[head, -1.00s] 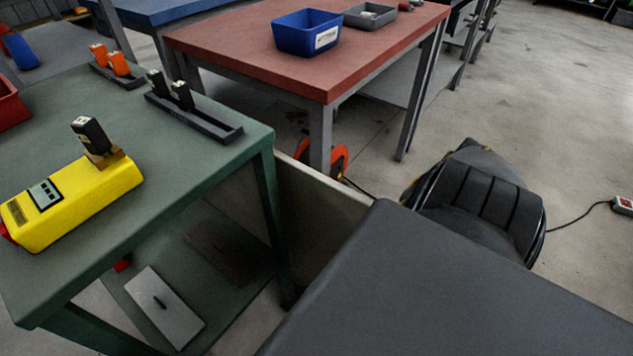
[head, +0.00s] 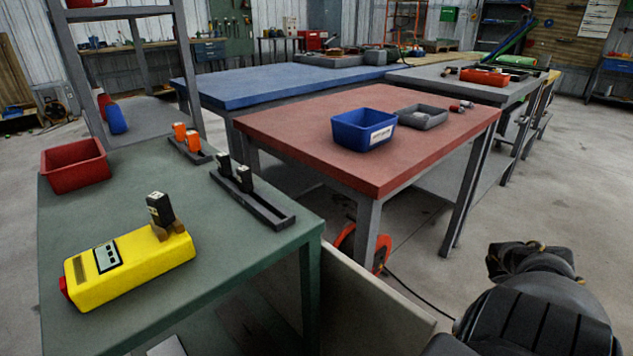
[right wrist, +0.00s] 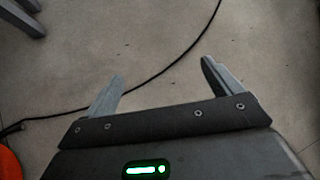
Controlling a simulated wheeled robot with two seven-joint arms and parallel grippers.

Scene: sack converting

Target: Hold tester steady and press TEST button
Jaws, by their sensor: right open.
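The yellow tester (head: 130,275) lies at the left on the green table (head: 150,165) in the head view. A small grey and black panel (head: 107,257) is on its top, and a red part (head: 64,287) shows at its near left end. I cannot read which part is the TEST button. A black block (head: 159,208) stands upright in a brown holder (head: 174,230) on the tester's far end. My right gripper (right wrist: 163,69) is open and empty above the bare floor, away from the tester. My left gripper is not in view.
A red bin (head: 75,172), a rack with orange blocks (head: 193,150) and a rack with black blocks (head: 255,200) stand on the green table. The red table (head: 290,130) bears a blue bin (head: 362,137) and a grey tray (head: 424,122). A cable (right wrist: 180,60) crosses the floor.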

